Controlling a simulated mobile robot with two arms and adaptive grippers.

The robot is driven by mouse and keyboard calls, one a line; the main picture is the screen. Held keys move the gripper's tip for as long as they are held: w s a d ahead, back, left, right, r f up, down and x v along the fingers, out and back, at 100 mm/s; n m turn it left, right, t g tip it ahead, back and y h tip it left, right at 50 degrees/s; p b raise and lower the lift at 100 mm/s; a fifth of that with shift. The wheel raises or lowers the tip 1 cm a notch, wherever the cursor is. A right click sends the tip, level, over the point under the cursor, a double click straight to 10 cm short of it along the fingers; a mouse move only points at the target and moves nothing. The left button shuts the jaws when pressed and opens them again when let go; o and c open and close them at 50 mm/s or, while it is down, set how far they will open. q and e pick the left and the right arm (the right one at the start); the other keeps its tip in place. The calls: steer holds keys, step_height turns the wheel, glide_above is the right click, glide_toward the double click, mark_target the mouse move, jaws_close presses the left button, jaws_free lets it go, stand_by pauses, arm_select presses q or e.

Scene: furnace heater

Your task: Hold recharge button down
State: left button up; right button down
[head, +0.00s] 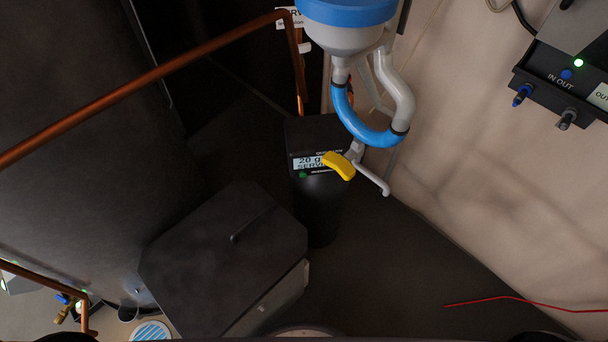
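A tall dark unit (318,208) stands in the middle of the head view. A small green spot (303,175), possibly a button, sits just below the display. Small lettering beside it is too blurred to read, so I cannot tell for sure which part is the recharge button. Neither of my grippers is in view, and nothing of mine is seen touching the unit.
A large dark box (222,262) stands at lower left. A copper pipe (150,77) crosses upper left. A control box (562,85) is at upper right. A red wire (510,298) lies lower right.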

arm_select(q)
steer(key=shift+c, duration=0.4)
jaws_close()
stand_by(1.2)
